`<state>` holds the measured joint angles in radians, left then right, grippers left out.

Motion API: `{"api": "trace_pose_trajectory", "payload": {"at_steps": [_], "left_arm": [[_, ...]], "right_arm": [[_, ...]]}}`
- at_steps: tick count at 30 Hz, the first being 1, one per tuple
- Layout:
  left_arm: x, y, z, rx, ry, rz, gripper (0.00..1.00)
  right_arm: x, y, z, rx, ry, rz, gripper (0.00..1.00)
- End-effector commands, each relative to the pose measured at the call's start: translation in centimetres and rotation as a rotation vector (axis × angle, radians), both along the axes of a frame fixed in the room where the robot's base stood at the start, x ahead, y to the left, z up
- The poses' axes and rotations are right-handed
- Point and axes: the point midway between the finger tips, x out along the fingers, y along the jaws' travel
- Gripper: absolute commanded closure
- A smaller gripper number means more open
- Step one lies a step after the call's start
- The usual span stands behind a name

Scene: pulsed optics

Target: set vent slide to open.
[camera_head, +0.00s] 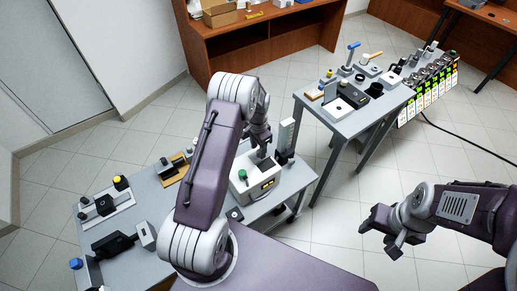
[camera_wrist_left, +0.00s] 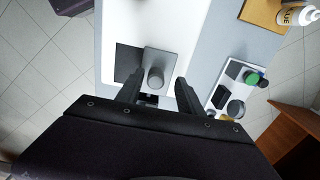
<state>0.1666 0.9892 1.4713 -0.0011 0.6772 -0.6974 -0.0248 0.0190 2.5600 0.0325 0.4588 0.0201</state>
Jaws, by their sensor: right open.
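In the left wrist view, a grey sliding plate with a round grey knob (camera_wrist_left: 155,78) lies on a white housing (camera_wrist_left: 179,22). A dark rectangular opening (camera_wrist_left: 128,62) shows left of the plate. This looks like the vent slide. My left gripper (camera_wrist_left: 158,92) has its two dark fingers apart, one on each side of the knob's near side; I cannot tell whether they touch it. In the head view, my left gripper (camera_head: 262,146) points down at the white box (camera_head: 254,184), partly hiding its top. My right gripper (camera_head: 383,232) is open and empty, over the floor at the right.
The box stands on a grey table (camera_head: 152,200) with several other devices. A small panel with a green button (camera_wrist_left: 251,78) is right of the housing in the wrist view. A second table (camera_head: 340,123) with more devices stands beyond. Open floor lies below my right gripper.

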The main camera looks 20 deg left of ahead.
Motion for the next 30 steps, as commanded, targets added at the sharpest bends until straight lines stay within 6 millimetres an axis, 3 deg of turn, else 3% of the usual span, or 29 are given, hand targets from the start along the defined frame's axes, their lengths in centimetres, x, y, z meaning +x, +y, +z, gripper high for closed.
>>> {"api": "trace_pose_trajectory", "payload": {"at_steps": [5, 12, 18, 30], "left_arm": [[0.0, 0.0, 0.8, -0.001, -0.001, 0.0, 0.56], [0.1, 0.0, 6.1, 0.001, -0.004, 0.0, 0.56], [0.0, 0.1, 8.7, 0.0, 0.0, 0.001, 0.56], [0.0, 0.0, 9.0, 0.0, 0.001, 0.001, 0.56]], "right_arm": [[0.0, 0.0, 0.1, 0.0, 0.0, 0.0, 0.47], [0.0, 0.0, 0.3, 0.0, 0.0, 0.0, 0.47], [0.0, 0.0, 0.4, 0.0, 0.0, 0.0, 0.47], [0.0, 0.0, 0.4, 0.0, 0.0, 0.0, 0.47]]}}
